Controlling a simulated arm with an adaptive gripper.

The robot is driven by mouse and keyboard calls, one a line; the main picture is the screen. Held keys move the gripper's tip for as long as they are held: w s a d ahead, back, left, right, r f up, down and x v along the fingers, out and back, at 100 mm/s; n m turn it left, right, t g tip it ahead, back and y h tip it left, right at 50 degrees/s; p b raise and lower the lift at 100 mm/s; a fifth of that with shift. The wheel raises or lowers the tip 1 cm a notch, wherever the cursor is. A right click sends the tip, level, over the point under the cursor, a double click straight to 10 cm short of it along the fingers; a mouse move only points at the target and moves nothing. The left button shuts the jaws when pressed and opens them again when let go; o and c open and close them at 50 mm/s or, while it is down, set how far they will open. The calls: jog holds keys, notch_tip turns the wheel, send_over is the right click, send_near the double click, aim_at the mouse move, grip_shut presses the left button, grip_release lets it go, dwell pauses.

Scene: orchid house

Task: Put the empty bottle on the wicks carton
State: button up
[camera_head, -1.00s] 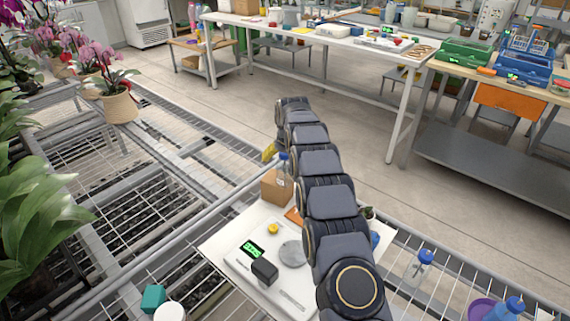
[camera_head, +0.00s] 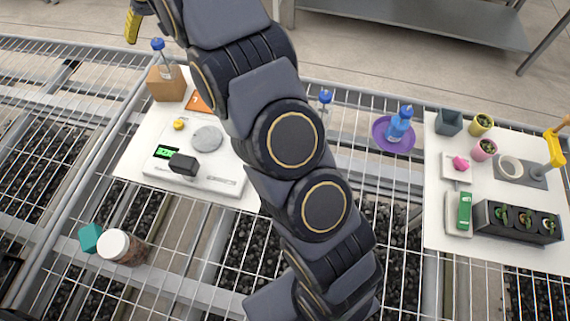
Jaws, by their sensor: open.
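A clear bottle (camera_head: 165,62) with a blue cap stands upright on top of the brown carton (camera_head: 166,88), at the upper left; the carton's label cannot be read. My gripper (camera_head: 133,24) shows only as a yellow finger at the top left edge, beyond the bottle and apart from it. My arm and the frame edge hide the rest of it. It is open, and I see nothing held in it.
A white board holds a scale (camera_head: 215,180) and an orange sign (camera_head: 197,103). Another blue-capped bottle (camera_head: 325,97) is partly behind my arm. A blue bottle (camera_head: 398,127) stands on a purple saucer (camera_head: 380,140). Right, a second white board (camera_head: 440,235) holds several pots. A jar (camera_head: 128,248) lies lower left.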

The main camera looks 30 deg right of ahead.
jog(key=s+d+r+g, duration=0.1)
jog(key=s+r, duration=0.2)
jog(key=s, duration=0.8)
jog(key=s+d+r+g, duration=0.1)
jog(key=s+r+g, duration=0.15)
jog(key=s, duration=0.85)
jog(key=s+d+f, duration=0.1)
jog(key=s, duration=1)
jog(key=s+d+f+g, duration=0.1)
jog(key=s, duration=1.1)
jog(key=shift+f, duration=0.3)
